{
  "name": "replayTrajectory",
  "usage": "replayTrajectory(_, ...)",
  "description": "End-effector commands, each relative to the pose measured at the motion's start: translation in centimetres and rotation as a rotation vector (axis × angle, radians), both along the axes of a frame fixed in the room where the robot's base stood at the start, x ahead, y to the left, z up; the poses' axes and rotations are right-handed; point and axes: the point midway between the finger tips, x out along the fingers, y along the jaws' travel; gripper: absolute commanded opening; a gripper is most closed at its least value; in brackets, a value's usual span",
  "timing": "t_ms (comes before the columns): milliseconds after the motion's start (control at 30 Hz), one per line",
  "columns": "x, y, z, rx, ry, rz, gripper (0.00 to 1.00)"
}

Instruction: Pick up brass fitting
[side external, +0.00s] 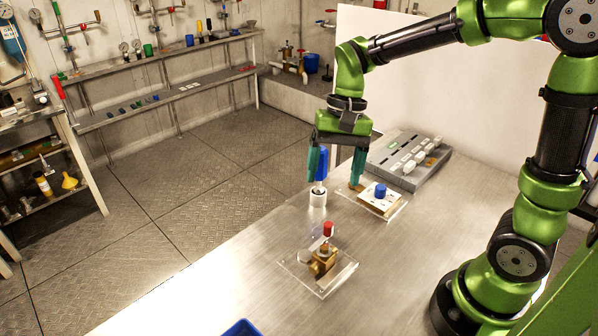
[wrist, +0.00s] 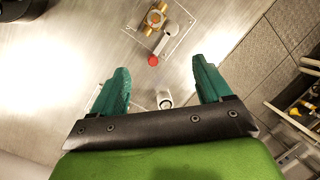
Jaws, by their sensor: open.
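The brass fitting (side external: 322,262) stands on a clear square plate (side external: 292,266) on the metal table. A lever with a red end (side external: 328,229) rises from it. In the wrist view the brass fitting (wrist: 156,18) is near the top edge, beyond my fingertips, with its red end (wrist: 153,60) toward me. My gripper (side external: 334,181) is open, pointing down, above and behind the fitting and apart from it. In the wrist view my gripper (wrist: 160,66) has its two teal fingers spread with nothing held. A small white cylinder (wrist: 164,98) shows between them.
The white cylinder (side external: 317,198) stands below my left finger, with a blue part (side external: 321,166) above it. A white block with a blue knob (side external: 380,191) sits on another clear plate behind. A grey slotted tray (side external: 409,160) is farther back.

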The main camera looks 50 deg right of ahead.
Motion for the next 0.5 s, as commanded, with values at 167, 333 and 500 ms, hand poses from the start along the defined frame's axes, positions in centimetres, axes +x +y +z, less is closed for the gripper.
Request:
replayTrajectory(167, 1.4, 0.8, 0.2, 0.027, 0.181, -0.147, 0.78)
replayTrajectory(333, 0.6, 1.4, 0.2, 0.036, 0.232, -0.202, 0.78)
replayTrajectory(500, -0.2, 2.5, -2.8, 0.035, 0.232, -0.200, 0.78)
